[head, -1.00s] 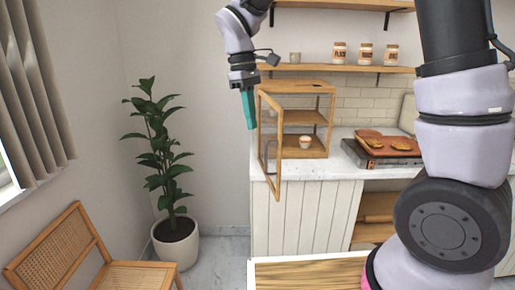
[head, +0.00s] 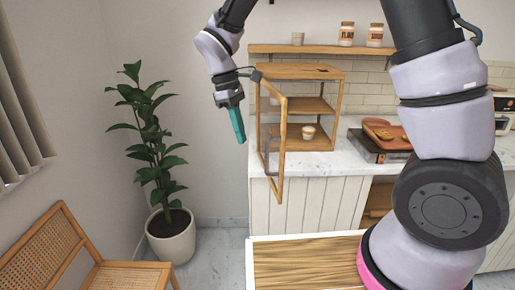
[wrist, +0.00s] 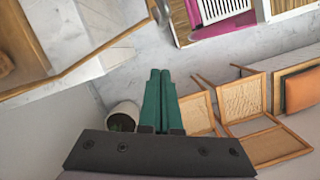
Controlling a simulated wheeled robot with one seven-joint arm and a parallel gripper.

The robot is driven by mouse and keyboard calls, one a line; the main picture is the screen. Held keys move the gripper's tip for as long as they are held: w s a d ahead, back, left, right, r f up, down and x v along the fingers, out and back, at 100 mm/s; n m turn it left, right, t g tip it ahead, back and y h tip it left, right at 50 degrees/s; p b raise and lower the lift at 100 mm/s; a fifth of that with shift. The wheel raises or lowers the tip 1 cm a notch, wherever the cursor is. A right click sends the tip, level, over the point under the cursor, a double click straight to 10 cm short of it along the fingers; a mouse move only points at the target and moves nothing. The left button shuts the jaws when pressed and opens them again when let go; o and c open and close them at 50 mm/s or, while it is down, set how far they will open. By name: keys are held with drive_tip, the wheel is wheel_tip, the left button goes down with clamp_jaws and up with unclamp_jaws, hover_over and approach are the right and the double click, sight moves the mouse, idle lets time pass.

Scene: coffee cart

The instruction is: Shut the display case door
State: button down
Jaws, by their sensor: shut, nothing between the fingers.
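The wooden display case (head: 330,143) stands on the counter in the head view, with shelves and a small muffin cup (head: 308,132) inside. Its wood-framed glass door (head: 281,150) hangs open at the left front, swung out toward me past the counter's edge. A dark handle is on the door. My gripper (head: 241,139), with green fingers, is shut and empty, pointing down to the left of the door and apart from it. In the wrist view my gripper (wrist: 160,73) has its fingers together, and a wooden frame edge, likely the door (wrist: 110,42), crosses the upper left.
A potted plant (head: 158,150) stands on the floor at left, with a wooden chair (head: 70,250) in front. A griddle or tray (head: 372,147) sits on the counter right of the case. A shelf with jars (head: 347,34) hangs above. A wooden board top (head: 300,265) is close to me.

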drive_tip(key=s+d+f, duration=0.2)
drive_tip(key=d+f, duration=0.1)
drive_tip(key=d, duration=0.1)
drive_tip(key=shift+d+f, duration=0.25)
drive_tip(key=shift+f, duration=0.15)
drive_tip(key=shift+d, duration=0.15)
